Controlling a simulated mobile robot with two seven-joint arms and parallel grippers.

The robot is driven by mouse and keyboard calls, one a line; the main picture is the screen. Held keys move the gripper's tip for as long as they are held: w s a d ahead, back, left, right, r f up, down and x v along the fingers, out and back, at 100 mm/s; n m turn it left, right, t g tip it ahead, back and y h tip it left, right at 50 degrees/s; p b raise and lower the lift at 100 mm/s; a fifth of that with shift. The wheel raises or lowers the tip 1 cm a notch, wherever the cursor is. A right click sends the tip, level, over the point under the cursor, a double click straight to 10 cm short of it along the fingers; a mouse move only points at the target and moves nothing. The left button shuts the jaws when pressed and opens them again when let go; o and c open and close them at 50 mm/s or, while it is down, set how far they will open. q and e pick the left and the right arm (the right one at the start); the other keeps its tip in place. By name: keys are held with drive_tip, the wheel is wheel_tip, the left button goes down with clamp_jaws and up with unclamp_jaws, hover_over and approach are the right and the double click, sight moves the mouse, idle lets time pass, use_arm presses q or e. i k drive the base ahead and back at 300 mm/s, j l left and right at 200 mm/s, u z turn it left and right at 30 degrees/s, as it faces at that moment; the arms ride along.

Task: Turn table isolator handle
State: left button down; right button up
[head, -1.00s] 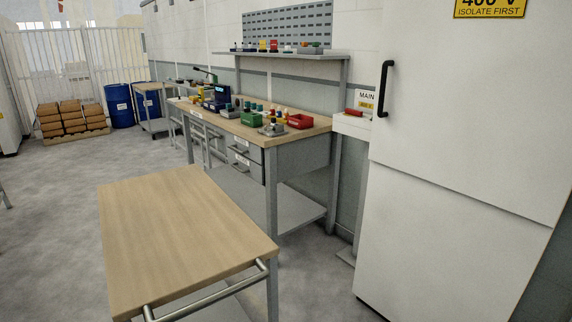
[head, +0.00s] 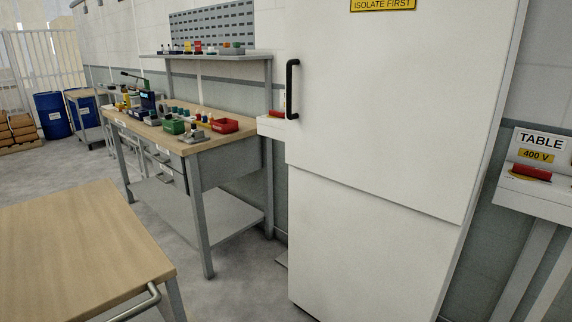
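The table isolator (head: 540,180) is a pale box on grey legs at the right edge of the head view, against the wall. Its sign (head: 541,143) reads TABLE, with a yellow 400 V label below. Its red handle (head: 532,173) lies roughly level across the box, under the label. The right end of the box is cut off by the picture edge. Neither of my grippers shows in the head view.
A tall white cabinet (head: 385,130) with a black door handle (head: 292,88) stands left of the isolator and partly hides another pale box (head: 270,126). A workbench (head: 200,150) with bins stands further left. A wooden-topped trolley (head: 75,245) is at front left. Grey floor shows between them.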

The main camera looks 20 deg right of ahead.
sight(517, 168)
drive_tip(key=l, duration=0.5)
drive_tip(key=i+l+z, duration=0.15)
drive_tip(key=l, duration=0.3)
drive_tip(key=i+l, duration=0.1)
drive_tip(key=l, duration=0.4)
drive_tip(key=l+z, duration=0.15)
drive_tip(key=l, duration=0.3)
drive_tip(key=i, duration=0.05)
